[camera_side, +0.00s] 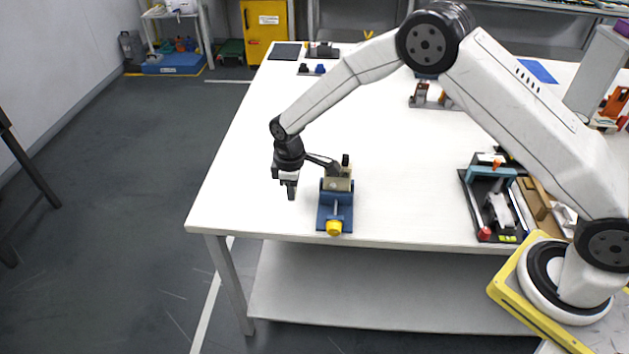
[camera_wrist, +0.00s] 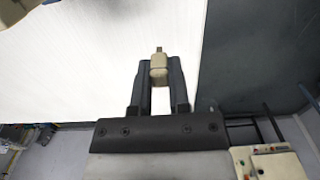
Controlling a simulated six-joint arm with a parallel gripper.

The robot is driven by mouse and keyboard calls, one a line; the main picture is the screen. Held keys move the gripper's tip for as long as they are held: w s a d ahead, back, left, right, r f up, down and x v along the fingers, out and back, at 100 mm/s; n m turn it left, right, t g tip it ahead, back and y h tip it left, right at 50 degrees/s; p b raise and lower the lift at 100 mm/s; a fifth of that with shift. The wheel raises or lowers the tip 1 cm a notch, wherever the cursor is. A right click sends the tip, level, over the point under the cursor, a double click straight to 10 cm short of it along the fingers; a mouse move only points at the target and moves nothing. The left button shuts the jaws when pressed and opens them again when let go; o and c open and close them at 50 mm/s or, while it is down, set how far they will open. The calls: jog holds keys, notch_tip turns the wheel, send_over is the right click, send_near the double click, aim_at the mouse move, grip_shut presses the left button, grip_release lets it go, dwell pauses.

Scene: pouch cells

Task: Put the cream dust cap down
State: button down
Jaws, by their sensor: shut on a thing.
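The cream dust cap (camera_wrist: 159,70) is between my gripper's fingertips in the wrist view, with a small brownish tip showing beyond it. My gripper (camera_wrist: 159,78) is shut on it. In the side view my gripper (camera_side: 291,190) points down over the white table near its front left corner, just left of a blue vise. The cap cannot be made out there, and I cannot tell whether it touches the table.
The blue vise (camera_side: 335,208) with a yellow knob (camera_side: 334,228) stands close on the right. The white table (camera_side: 235,195) is bare to the left, up to its edge. A black tray fixture (camera_side: 478,205) stands farther right.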

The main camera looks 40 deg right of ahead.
jog(key=shift+w+a+f, duration=0.15)
jog(key=shift+w+f, duration=0.55)
jog(key=shift+f, duration=0.2)
jog(key=shift+w+f, duration=0.25)
jog(key=shift+f, duration=1.55)
jog(key=shift+f, duration=0.15)
jog(key=c, duration=0.6)
grip_release()
notch_tip(320, 180, up, 12)
jog(key=shift+r, duration=0.15)
